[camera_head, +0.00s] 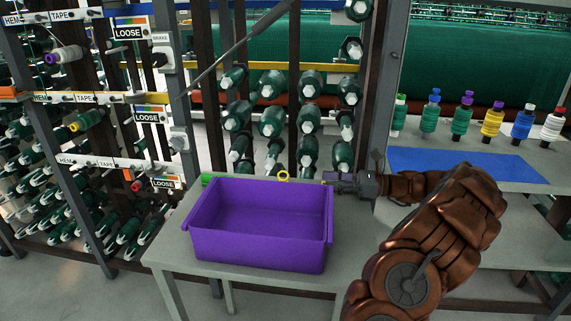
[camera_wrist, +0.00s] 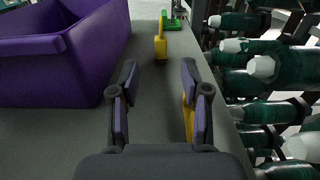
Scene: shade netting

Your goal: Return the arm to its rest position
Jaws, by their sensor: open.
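My arm (camera_head: 425,240), bronze-coloured, reaches from the lower right across the grey table (camera_head: 180,250). My gripper (camera_head: 328,180) is at the back right corner of the purple bin, beside it. In the wrist view my gripper (camera_wrist: 158,85) is open, its two dark fingers with purple pads apart and nothing between the pads. The purple bin (camera_head: 258,240) looks empty in the head view. In the wrist view the bin (camera_wrist: 75,60) is just left of the left finger. A yellow object shows partly behind the right finger (camera_wrist: 187,115).
A yellow piece (camera_wrist: 160,47) stands on the table ahead of my gripper, with a green item (camera_wrist: 174,20) beyond. Racks of green spools (camera_head: 270,85) stand close behind the table. At right, several coloured cones (camera_head: 491,120) stand in a row behind a blue mat (camera_head: 460,163).

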